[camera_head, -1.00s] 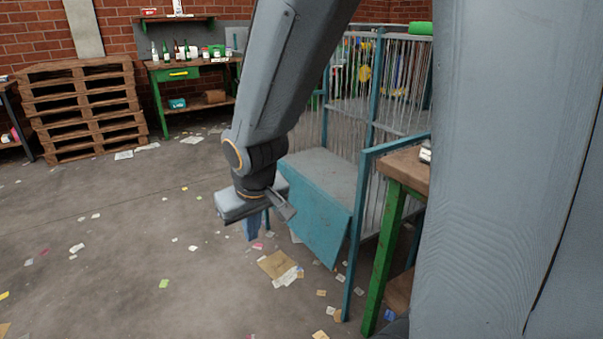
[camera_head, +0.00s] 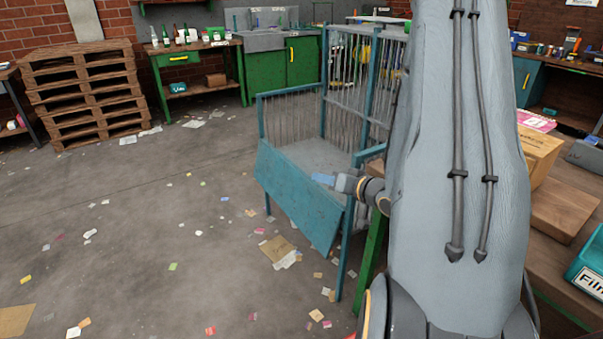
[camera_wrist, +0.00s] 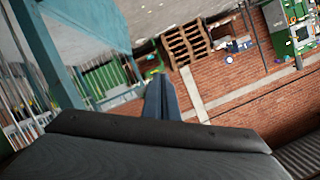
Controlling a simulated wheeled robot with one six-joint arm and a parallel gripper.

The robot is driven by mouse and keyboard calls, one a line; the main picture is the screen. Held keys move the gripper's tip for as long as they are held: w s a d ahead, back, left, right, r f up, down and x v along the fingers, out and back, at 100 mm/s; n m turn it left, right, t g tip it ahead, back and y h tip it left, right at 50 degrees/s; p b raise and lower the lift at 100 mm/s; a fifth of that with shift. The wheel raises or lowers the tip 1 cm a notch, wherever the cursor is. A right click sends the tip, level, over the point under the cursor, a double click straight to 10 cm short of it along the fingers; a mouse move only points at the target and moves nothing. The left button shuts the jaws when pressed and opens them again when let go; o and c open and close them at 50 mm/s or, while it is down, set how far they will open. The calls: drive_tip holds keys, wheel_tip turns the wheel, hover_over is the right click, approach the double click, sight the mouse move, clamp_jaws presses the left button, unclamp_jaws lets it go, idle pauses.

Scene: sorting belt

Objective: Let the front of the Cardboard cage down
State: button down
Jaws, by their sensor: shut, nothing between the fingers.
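The cage (camera_head: 262,115) is a blue frame with thin metal bars and a grey floor (camera_head: 318,152). I cannot see a label naming it. Its blue front panel (camera_head: 295,205) hangs down from about floor height, slanting outward, so the front above it is open. My gripper (camera_head: 323,179) is shut and empty, with blue fingers, at the right end of the cage front, above the panel. I cannot tell whether it touches the cage. In the wrist view my blue fingers (camera_wrist: 163,98) point up, and the cage's blue post (camera_wrist: 62,55) shows at the left.
A green-legged table stands close to the cage's right, with a cardboard box (camera_head: 538,152) and a teal bin (camera_head: 590,270) on its top. Stacked pallets (camera_head: 85,95) and a green workbench (camera_head: 195,70) stand at the back. Paper scraps litter the otherwise clear floor at left.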

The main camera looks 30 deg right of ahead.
drive_tip(key=w+a+f+t, duration=0.1)
drive_tip(key=w+a+f, duration=0.2)
drive_tip(key=w, duration=0.4)
drive_tip(key=shift+w+f+m+p, duration=0.3)
drive_tip(key=shift+f+m+p, duration=0.1)
drive_tip(key=shift+f, duration=0.1)
idle(0.5)
